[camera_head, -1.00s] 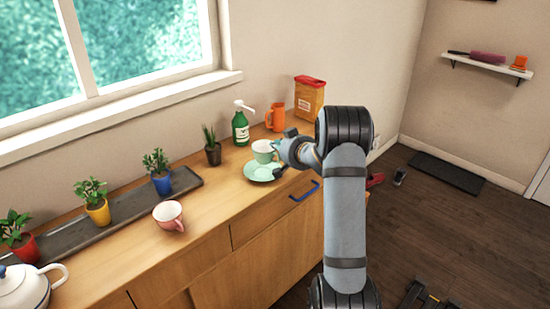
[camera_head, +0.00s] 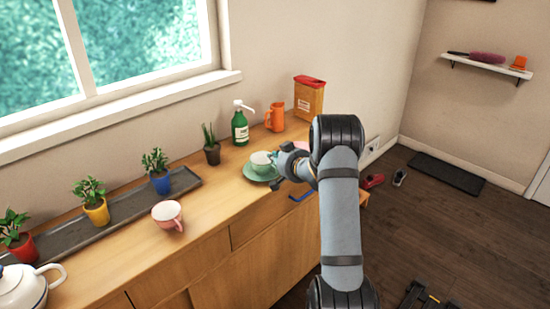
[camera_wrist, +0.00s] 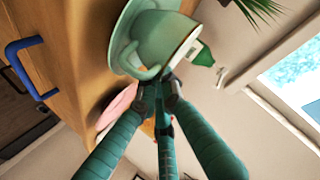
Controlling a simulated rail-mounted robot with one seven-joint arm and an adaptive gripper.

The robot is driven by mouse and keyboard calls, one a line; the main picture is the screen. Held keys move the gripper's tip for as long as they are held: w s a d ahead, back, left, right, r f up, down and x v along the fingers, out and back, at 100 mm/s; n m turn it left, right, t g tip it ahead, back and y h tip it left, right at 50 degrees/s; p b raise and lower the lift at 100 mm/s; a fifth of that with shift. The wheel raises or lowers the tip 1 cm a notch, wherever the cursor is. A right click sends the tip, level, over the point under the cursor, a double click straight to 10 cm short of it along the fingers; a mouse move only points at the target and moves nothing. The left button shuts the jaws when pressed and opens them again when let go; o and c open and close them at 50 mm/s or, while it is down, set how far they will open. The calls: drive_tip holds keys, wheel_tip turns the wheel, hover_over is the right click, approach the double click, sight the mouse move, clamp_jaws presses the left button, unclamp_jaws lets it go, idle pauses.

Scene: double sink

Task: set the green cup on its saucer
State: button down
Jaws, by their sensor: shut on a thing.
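The green cup (camera_head: 261,159) is upright over its green saucer (camera_head: 252,176) on the wooden counter. In the wrist view the cup (camera_wrist: 168,38) shows its handle, and the saucer (camera_wrist: 122,28) is right against or just under its base. I cannot tell whether they touch. My gripper (camera_head: 280,163) reaches in from the right in the head view. In the wrist view its fingertips (camera_wrist: 159,92) are shut on the cup at its handle side; the exact contact is partly hidden.
A green soap bottle (camera_head: 240,128), an orange pitcher (camera_head: 275,118) and a small potted plant (camera_head: 212,151) stand behind the saucer. A pink item (camera_wrist: 118,105) lies near my gripper. A pink cup (camera_head: 168,214) stands to the left, with clear counter between.

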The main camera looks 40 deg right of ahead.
drive_tip(key=c, duration=1.9)
unclamp_jaws()
drive_tip(key=shift+r+p, duration=0.6)
drive_tip(key=shift+p, duration=0.15)
drive_tip(key=v, duration=0.4)
drive_tip(key=b+v, duration=0.1)
drive_tip(key=v, duration=0.3)
drive_tip(key=b+v, duration=0.1)
drive_tip(key=v, duration=0.3)
drive_tip(key=shift+a+f, duration=0.1)
drive_tip(key=shift+f, duration=0.2)
